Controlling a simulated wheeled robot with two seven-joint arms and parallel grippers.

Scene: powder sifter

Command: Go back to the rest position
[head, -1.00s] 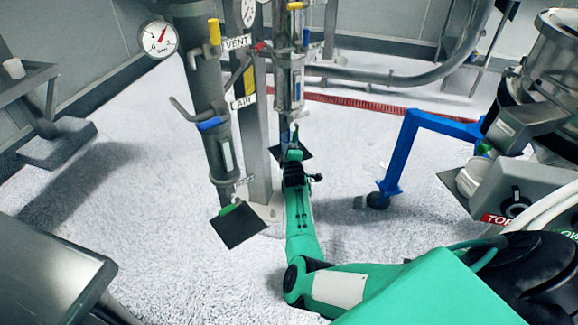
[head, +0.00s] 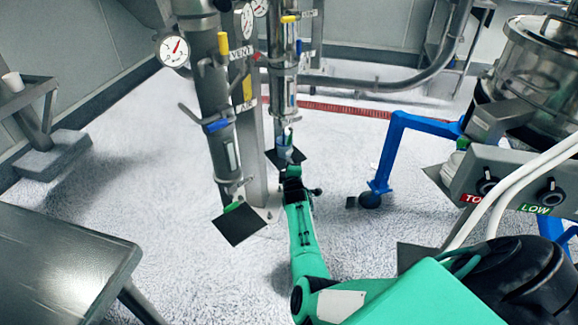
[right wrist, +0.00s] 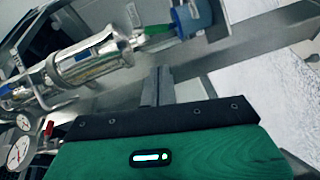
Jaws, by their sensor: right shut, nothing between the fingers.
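My right arm comes in from the lower right of the head view. Its gripper (head: 290,160) points away from me, in front of the lower end of the right-hand steel pipe (head: 283,70). In the right wrist view the narrow fingers (right wrist: 157,88) are together with nothing between them. A blue-ended fitting with a green part (right wrist: 190,18) shows just beyond them; I cannot tell the exact gap. My left gripper is in neither view.
A second steel pipe (head: 212,90) with gauges stands left of the gripper. A blue wheeled frame (head: 388,150) and the sifter's control box (head: 500,185) are on the right. A steel table (head: 60,260) is at lower left. White floor lies between.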

